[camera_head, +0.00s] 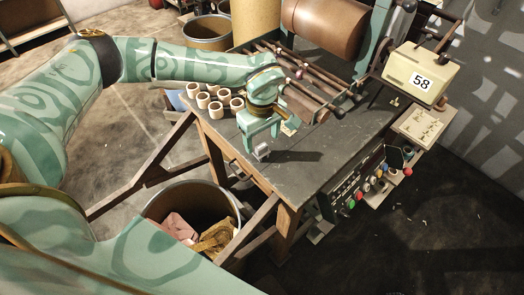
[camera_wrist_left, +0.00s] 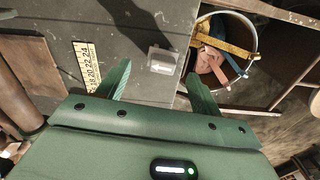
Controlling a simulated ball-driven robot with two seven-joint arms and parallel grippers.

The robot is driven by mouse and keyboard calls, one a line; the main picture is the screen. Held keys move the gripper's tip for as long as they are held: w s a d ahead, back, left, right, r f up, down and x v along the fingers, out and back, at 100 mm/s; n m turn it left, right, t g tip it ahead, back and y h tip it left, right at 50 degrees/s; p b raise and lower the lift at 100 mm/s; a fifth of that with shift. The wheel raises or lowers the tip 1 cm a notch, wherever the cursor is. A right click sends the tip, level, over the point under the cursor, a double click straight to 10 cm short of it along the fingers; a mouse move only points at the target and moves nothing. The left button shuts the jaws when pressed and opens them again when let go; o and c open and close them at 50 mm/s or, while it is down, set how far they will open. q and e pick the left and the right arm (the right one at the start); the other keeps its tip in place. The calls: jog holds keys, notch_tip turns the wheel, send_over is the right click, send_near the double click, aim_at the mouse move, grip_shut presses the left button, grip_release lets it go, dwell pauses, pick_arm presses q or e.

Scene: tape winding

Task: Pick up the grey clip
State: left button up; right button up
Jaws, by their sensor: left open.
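The grey clip (camera_head: 261,152) is a small light-grey block on the dark bench top, near the bench's front left corner. My left gripper (camera_head: 262,143) points down just above it, open and empty. I cannot tell the exact height of the fingertips over the bench. My right gripper is in neither view.
Several small pale rings or cups (camera_head: 215,100) stand on the bench left of the gripper. A yellow ruler (camera_wrist_left: 88,66) lies beside the clip. A bin with scraps (camera_head: 200,210) stands below the bench edge. Rods and a large brown roller (camera_head: 325,28) are behind.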

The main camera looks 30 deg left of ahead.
aim_at(262, 146)
pick_arm(q)
notch_tip(262, 146, down, 5)
jog(key=shift+s+r+b, duration=0.1)
jog(key=shift+s+b, duration=0.05)
jog(key=shift+b, duration=0.5)
jog(key=shift+r, duration=0.1)
jog(key=shift+c, duration=0.3)
jog(key=c, duration=1)
jog(key=shift+r, duration=0.1)
